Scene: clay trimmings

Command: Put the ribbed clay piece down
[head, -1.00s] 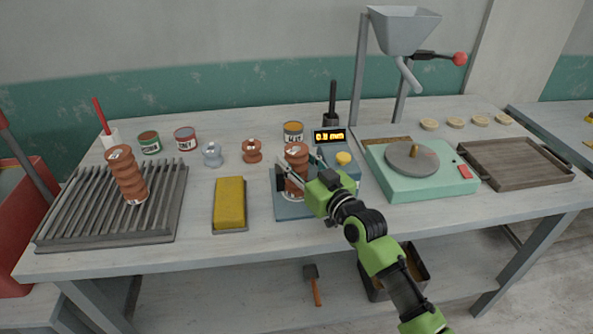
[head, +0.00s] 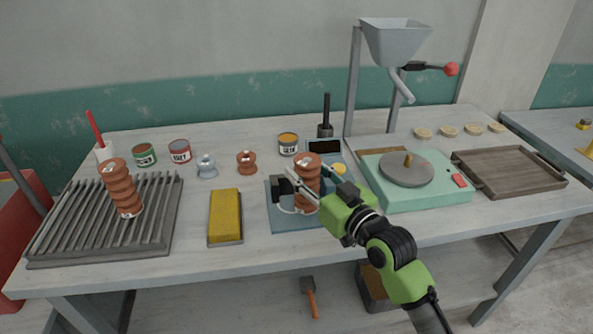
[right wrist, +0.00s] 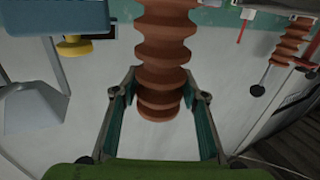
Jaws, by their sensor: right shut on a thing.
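My right gripper (head: 309,196) is shut on the ribbed clay piece (head: 308,172), a reddish-brown stack of rounded ribs. It holds the piece roughly upright over the blue gauge base (head: 278,222); I cannot tell whether the bottom touches it. In the right wrist view the clay piece (right wrist: 165,50) stands between the two fingers (right wrist: 162,115), and one end runs out of the picture. A similar ribbed piece (head: 120,188) stands tilted on the grey slatted rack (head: 60,250) at the left. My left gripper is out of view.
A yellow block (head: 225,214) lies between rack and gauge. A green turntable unit (head: 430,194) and a wooden tray (head: 505,190) are to the right. Bare table lies along the front.

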